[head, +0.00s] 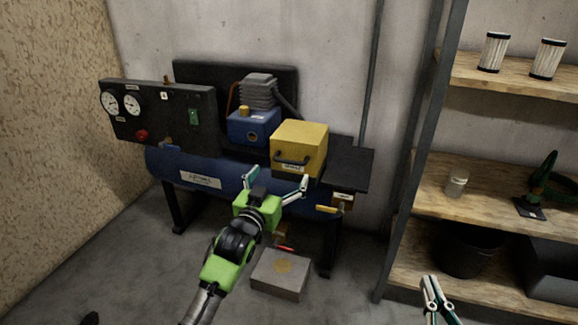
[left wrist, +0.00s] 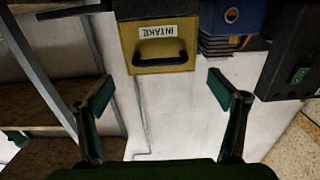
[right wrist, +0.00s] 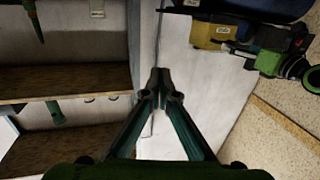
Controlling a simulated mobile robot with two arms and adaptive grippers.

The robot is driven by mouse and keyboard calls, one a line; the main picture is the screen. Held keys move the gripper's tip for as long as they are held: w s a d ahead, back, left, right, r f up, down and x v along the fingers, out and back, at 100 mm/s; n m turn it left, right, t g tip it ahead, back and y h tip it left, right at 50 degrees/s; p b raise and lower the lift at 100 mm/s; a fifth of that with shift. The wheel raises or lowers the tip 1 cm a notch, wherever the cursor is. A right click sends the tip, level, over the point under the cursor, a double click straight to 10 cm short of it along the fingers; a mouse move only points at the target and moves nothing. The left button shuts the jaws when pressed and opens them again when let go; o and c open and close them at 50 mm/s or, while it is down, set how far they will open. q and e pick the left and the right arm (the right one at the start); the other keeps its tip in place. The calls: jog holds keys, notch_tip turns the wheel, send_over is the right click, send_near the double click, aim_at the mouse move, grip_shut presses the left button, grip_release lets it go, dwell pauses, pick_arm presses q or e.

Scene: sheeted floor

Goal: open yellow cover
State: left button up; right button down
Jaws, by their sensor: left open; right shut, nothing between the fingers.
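The yellow cover (head: 305,140) is a box shape with a dark bar handle (head: 292,161) on its front, shut on top of the blue compressor. In the left wrist view the cover (left wrist: 150,66) shows its INTAKE label and the handle (left wrist: 160,48) just beyond my fingertips. My left gripper (head: 290,178) is open and empty, in front of and slightly below the handle, fingers spread to either side without touching it. My right gripper (head: 432,282) is shut and empty, low at the right, far from the cover, which also shows in the right wrist view (right wrist: 208,36).
A blue compressor tank (head: 215,185) with a gauge panel (head: 160,115) stands against the wall. A grey box (head: 280,275) lies on the floor. A shelf (head: 500,190) holding filters (head: 493,52), a jar and a bucket stands at the right.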

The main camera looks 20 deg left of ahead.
aim_at(288, 163)
pick_arm(q)
jog(key=w+b, duration=0.2)
jog(key=w, duration=0.5)
jog(key=shift+d, duration=0.15)
jog(key=shift+w, duration=0.25)
pick_arm(e)
notch_tip(288, 163, up, 12)
jog(key=s+t+y, duration=0.2)
jog(key=t, duration=0.4)
jog(key=shift+s+a+f, duration=0.25)
jog(key=shift+s+a, duration=0.05)
jog(key=shift+a, duration=0.15)
pick_arm(q)
jog(key=c, duration=1.6)
pick_arm(e)
jog(key=shift+w+f, duration=0.1)
